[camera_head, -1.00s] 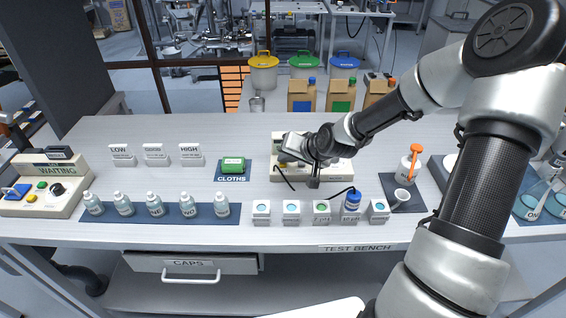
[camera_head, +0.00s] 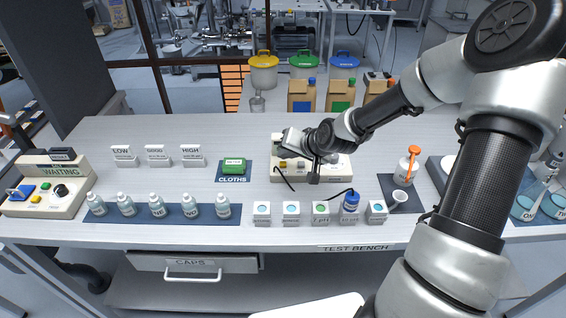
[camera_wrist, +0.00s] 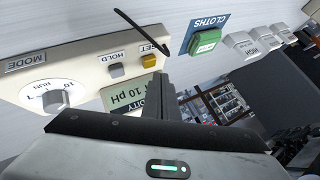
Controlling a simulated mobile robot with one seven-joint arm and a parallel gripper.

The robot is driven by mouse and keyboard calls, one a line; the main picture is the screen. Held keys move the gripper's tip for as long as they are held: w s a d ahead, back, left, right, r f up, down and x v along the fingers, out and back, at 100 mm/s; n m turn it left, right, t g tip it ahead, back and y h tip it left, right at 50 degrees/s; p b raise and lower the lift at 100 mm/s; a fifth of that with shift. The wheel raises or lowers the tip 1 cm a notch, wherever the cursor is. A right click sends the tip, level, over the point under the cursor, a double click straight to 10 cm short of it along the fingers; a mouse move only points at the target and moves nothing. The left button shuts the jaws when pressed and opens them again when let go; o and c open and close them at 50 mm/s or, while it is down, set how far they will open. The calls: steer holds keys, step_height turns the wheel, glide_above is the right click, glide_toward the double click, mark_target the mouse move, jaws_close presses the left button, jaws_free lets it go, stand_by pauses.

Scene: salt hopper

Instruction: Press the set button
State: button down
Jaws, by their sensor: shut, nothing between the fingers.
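The beige meter (camera_head: 340,172) stands in the middle of the bench, and its front is partly hidden by my gripper (camera_head: 313,180). In the wrist view the yellow SET button (camera_wrist: 149,60) sits on the meter's face beside the grey HOLD button (camera_wrist: 116,70). My gripper shows in the wrist view (camera_wrist: 160,76) as shut, empty fingers whose tips are close to the SET button. I cannot tell whether they touch it.
A black cable (camera_wrist: 145,32) runs from the meter. The green cloths pack (camera_head: 234,166) lies to the left. A white bottle with an orange top (camera_head: 407,168) stands to the right.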

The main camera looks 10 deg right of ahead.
mark_target(285, 166)
step_height(285, 166, up, 5)
steer(key=p, duration=0.4)
steer(key=shift+f, duration=0.1)
stand_by(0.6)
